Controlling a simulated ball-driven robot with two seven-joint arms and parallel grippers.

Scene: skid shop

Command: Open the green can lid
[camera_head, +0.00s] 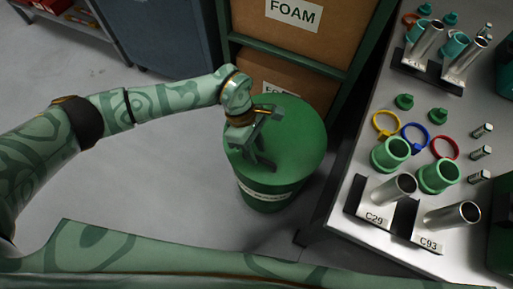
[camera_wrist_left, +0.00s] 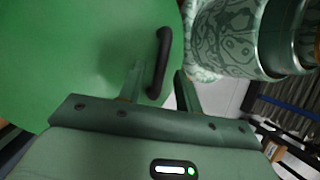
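The green can (camera_head: 278,200) stands on the floor left of the table, with a label on its side. Its round green lid (camera_head: 303,140) lies flat on top. In the left wrist view the lid (camera_wrist_left: 75,60) fills the upper left, with a black bar handle (camera_wrist_left: 163,50) near its edge. My left gripper (camera_head: 258,150) is over the lid, pointing down. In the left wrist view its fingers (camera_wrist_left: 159,74) are apart, with the near end of the handle between them in the picture. I cannot tell whether they touch it. My right gripper is out of view.
A grey table (camera_head: 345,225) on the right holds metal tubes in racks, green cups, colored rings and bolts. A green-framed shelf (camera_head: 290,52) with cardboard boxes (camera_head: 335,25) stands behind the can. The floor (camera_head: 130,195) left of the can is clear.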

